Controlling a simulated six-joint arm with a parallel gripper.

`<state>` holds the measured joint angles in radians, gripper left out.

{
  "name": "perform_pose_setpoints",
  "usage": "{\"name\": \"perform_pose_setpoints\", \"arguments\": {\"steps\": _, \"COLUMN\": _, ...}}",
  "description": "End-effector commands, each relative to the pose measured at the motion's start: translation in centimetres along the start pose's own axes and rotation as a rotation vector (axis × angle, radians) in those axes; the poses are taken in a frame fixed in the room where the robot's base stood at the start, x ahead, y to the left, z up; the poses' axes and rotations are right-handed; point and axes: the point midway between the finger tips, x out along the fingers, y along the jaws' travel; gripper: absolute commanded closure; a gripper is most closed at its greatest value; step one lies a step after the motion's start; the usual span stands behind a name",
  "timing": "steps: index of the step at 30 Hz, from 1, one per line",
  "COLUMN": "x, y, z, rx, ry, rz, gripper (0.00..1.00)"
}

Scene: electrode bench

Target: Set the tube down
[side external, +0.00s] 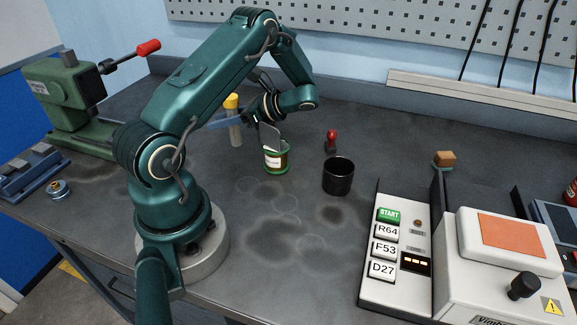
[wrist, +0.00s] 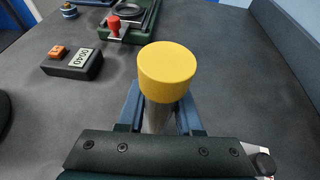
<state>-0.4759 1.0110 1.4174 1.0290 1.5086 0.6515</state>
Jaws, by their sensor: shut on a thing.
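The tube (side external: 235,133) has a clear or grey body and a yellow cap, and it stands upright behind the arm in the side external view. My gripper (side external: 227,123) is shut on it, with its blue fingers around the body below the cap. In the wrist view the yellow cap (wrist: 166,70) fills the middle, with the blue fingers of my gripper (wrist: 160,112) on both sides of the body. The tube's lower end is close to the bench top (side external: 215,180); I cannot tell whether it touches.
A green tin (side external: 276,160), a black cup (side external: 339,178) and a red-handled stamp (side external: 331,141) stand to the right. A button panel (side external: 393,265) and white machine (side external: 500,250) are front right. A green vise (side external: 75,105) is left.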

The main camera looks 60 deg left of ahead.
Motion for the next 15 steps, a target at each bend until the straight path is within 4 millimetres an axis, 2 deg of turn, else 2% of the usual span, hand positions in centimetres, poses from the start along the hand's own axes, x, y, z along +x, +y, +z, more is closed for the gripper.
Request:
{"name": "perform_pose_setpoints", "arguments": {"steps": 12, "x": 0.25, "y": 0.01, "z": -0.55, "rx": 0.000, "ry": -0.001, "rz": 0.000, "gripper": 1.00}}
{"name": "perform_pose_setpoints", "arguments": {"steps": 13, "x": 0.26, "y": 0.01, "z": -0.57, "rx": 0.000, "ry": 0.000, "rz": 0.000, "gripper": 0.58}}
{"name": "perform_pose_setpoints", "arguments": {"steps": 15, "x": 0.25, "y": 0.01, "z": -0.55, "rx": 0.000, "ry": 0.000, "rz": 0.000, "gripper": 0.36}}
